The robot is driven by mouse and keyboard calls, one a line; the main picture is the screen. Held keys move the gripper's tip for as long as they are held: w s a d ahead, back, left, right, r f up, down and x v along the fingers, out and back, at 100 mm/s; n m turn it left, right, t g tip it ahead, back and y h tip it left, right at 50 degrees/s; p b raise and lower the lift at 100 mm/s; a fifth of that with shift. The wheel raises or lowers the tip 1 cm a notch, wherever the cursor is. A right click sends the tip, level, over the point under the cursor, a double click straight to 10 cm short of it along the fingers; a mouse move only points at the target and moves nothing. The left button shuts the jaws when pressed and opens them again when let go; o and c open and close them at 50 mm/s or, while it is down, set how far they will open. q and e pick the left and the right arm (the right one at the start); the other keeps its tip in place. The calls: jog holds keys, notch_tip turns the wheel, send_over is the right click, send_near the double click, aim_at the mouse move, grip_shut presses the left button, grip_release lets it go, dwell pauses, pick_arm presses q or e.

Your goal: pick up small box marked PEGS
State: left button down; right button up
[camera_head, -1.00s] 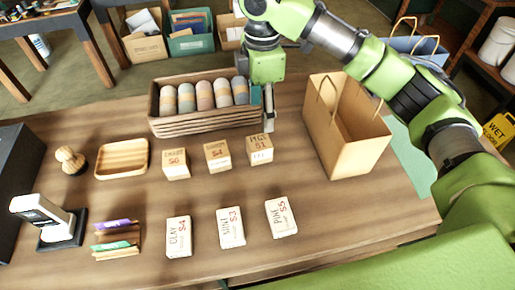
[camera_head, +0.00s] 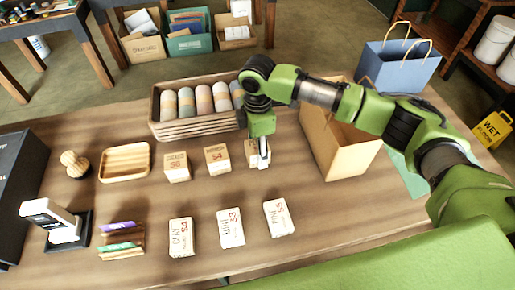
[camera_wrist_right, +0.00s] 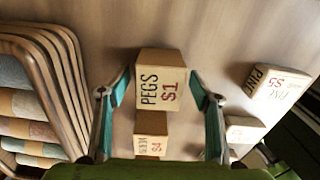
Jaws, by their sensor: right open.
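My right gripper is open. My left gripper is not in view.
Two similar small boxes (camera_head: 218,158) (camera_head: 177,167) stand left of it. A wooden crate of cylinders (camera_head: 195,128) is behind, a paper bag (camera_head: 350,155) to the right. White labelled packets (camera_head: 230,228) lie in front, with bare table between.

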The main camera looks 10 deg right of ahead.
jog(key=shift+f, duration=0.3)
jog(key=c, duration=1.2)
jog(key=shift+r, duration=0.15)
